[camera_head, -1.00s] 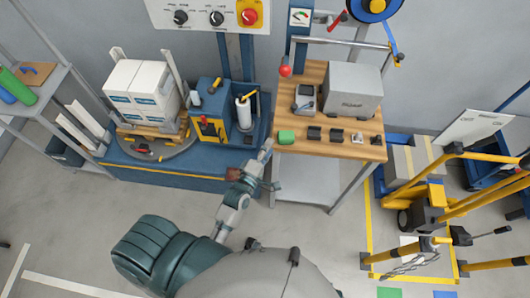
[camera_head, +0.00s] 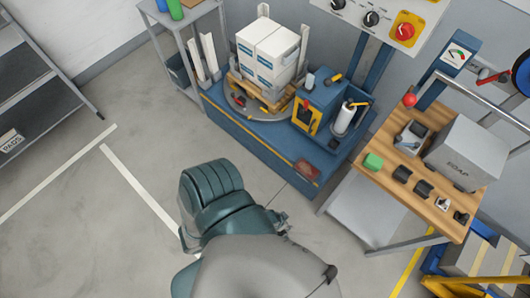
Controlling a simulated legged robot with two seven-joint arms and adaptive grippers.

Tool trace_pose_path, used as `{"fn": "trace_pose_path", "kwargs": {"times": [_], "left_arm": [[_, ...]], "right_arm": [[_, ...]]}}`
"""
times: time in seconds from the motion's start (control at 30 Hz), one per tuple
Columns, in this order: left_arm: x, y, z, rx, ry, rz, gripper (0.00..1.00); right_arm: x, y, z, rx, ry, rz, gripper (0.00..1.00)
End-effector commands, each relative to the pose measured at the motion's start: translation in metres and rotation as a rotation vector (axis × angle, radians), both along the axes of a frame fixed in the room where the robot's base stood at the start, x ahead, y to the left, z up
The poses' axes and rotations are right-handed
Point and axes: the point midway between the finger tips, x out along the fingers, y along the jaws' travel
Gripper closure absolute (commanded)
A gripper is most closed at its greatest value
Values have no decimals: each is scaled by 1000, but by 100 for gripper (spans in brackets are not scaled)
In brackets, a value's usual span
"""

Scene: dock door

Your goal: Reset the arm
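A teal segmented part of my own body (camera_head: 212,195) and a grey rounded part (camera_head: 265,270) fill the bottom centre. Only a small grey piece of my arm (camera_head: 280,217) shows beyond them, over bare floor and clear of the bench and platform. It may be the end of my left arm, but its fingers cannot be made out. My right gripper is not in view. I see nothing held.
A blue platform (camera_head: 255,143) carries boxes on a pallet (camera_head: 270,50) and a stretch-wrap machine. Shelves stand at left. Floor at lower left is clear.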

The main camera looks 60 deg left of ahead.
Motion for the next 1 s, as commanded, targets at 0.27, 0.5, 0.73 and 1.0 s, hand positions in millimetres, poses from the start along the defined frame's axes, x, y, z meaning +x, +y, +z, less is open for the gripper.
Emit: {"fn": "trace_pose_path", "kwargs": {"times": [0.27, 0.5, 0.73, 1.0], "left_arm": [[-91, 30, -54, 162, 240, -289, 49], [-92, 30, -55, 164, 243, -296, 49], [-92, 30, -55, 163, 241, -294, 49], [-92, 30, -55, 162, 241, -293, 49]], "right_arm": [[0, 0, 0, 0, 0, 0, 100], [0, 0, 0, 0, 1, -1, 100], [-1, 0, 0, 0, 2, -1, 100], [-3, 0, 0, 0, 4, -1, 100]]}}
